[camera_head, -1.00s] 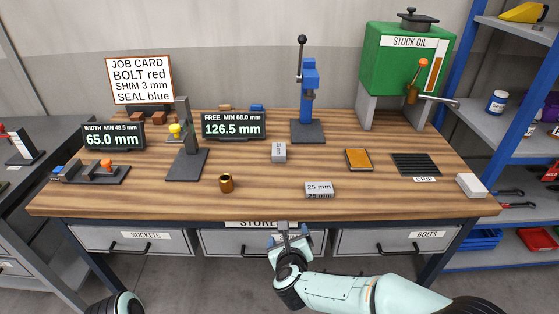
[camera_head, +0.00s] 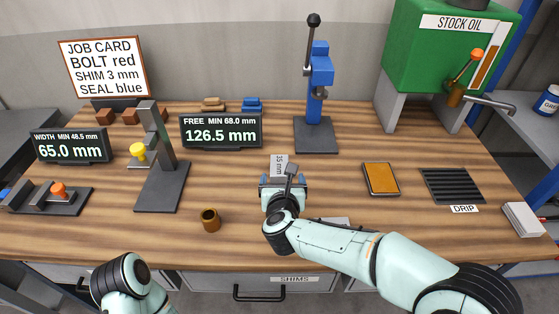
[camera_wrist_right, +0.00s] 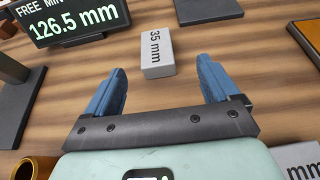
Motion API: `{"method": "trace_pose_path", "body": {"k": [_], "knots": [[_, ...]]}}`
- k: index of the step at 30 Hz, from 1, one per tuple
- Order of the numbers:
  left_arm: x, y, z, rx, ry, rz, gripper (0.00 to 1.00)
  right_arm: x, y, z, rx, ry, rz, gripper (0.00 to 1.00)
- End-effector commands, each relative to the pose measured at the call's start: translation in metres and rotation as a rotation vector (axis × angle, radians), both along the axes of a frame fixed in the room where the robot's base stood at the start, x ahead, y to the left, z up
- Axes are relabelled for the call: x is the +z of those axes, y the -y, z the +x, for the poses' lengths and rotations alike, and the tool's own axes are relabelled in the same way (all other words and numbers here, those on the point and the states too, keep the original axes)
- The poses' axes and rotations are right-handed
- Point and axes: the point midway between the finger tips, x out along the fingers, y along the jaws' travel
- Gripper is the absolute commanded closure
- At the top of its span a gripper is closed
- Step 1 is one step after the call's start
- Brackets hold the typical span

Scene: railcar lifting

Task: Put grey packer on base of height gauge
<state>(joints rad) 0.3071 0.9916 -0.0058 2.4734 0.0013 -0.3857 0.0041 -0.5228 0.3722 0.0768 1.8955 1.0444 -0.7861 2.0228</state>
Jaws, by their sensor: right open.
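A grey packer marked 35 mm (camera_head: 279,162) lies on the bench just beyond my right gripper (camera_head: 283,181). In the right wrist view the packer (camera_wrist_right: 157,52) is ahead of the open blue fingers (camera_wrist_right: 161,80), between their lines but not within them. A second grey block (camera_head: 336,220) is mostly hidden behind my right arm; its edge shows in the right wrist view (camera_wrist_right: 306,160). The height gauge (camera_head: 158,140), with a yellow knob, stands to the left, and its dark base (camera_head: 162,188) is bare. My left gripper is out of view.
The gauge display (camera_head: 221,131) reads 126.5 mm, behind the packer. A brass cup (camera_head: 210,220) stands between the gauge base and my right arm. A blue press (camera_head: 316,100) is behind, an orange pad (camera_head: 381,179) to the right. Bench between packer and gauge base is clear.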

Motion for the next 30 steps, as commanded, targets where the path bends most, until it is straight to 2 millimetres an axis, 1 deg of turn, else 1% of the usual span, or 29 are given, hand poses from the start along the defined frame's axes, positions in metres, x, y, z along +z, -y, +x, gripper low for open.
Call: {"method": "trace_pose_path", "body": {"k": [1,3,6,9,16,21,24,27,30], "knots": [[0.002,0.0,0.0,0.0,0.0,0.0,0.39,-0.005,0.0,0.01,-0.001,-0.002,-0.003,0.12],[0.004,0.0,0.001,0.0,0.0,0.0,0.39,-0.01,0.0,0.023,-0.001,-0.002,-0.003,0.12],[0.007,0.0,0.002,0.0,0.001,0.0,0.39,-0.018,0.0,0.04,-0.001,-0.002,-0.003,0.12],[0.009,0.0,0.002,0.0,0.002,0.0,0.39,-0.022,-0.001,0.053,0.0,-0.001,-0.001,0.12],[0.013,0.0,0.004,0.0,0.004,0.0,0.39,-0.03,-0.002,0.067,0.001,-0.002,-0.003,0.12],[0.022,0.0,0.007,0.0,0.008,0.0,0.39,-0.041,-0.008,0.089,0.001,-0.001,-0.004,0.12],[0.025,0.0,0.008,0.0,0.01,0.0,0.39,-0.046,-0.008,0.101,0.0,0.0,-0.002,0.12],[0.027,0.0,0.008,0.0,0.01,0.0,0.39,-0.048,-0.008,0.107,0.0,0.0,-0.001,0.12],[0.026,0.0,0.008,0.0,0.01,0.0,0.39,-0.05,-0.008,0.108,0.001,0.0,-0.001,0.12]]}}
